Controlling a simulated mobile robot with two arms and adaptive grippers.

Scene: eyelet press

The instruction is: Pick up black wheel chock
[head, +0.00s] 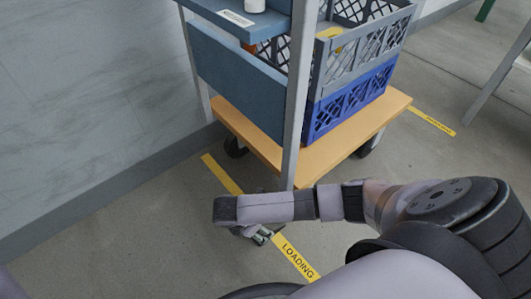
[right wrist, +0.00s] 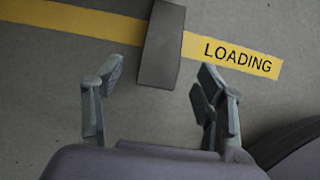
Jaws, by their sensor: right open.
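The black wheel chock (right wrist: 162,45) shows in the right wrist view as a dark grey block lying on the floor across the yellow floor tape. My right gripper (right wrist: 160,76) is open, with one finger on each side of the near end of the chock. The fingers do not touch it, and nothing is held. In the head view my right gripper (head: 259,235) hangs low over the floor beside the tape. The chock cannot be made out clearly there, as my arm covers that spot. My left gripper is not in view.
A cart with an orange lower shelf (head: 230,118) and a grey upright stands just beyond my right arm. It carries a blue crate (head: 350,103) with a grey crate (head: 367,48) on top. A wall is at left. Yellow LOADING tape (right wrist: 236,54) marks the floor.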

